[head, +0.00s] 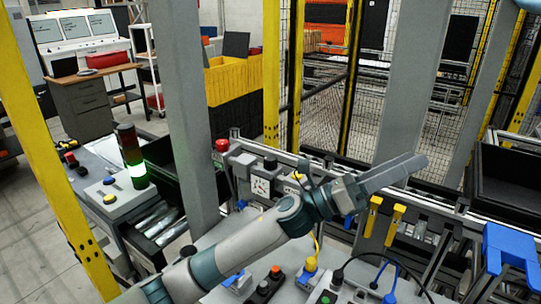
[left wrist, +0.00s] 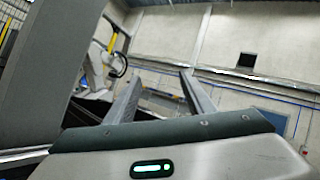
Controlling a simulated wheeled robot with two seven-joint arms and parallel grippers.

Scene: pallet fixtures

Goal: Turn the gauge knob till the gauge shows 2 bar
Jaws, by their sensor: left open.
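The gauge (head: 260,186) is a small white dial on a grey box on the rail behind the bench. Its dark needle is too small to read. A dark round knob (head: 270,163) sits by the top of this box; I cannot tell if it is the gauge knob. My left gripper (head: 418,162) is to the right of the gauge, raised above the bench and pointing right, away from the gauge. It is open and empty. In the left wrist view its two fingers (left wrist: 160,78) stand apart with nothing between them. My right gripper is not in view.
A red button (head: 222,146) is left of the gauge. A grey post (head: 183,110) stands further left, near a lit green stack light (head: 137,170). Yellow clamps (head: 395,225) and a blue fixture (head: 510,245) are at right. Cables and buttons crowd the front bench.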

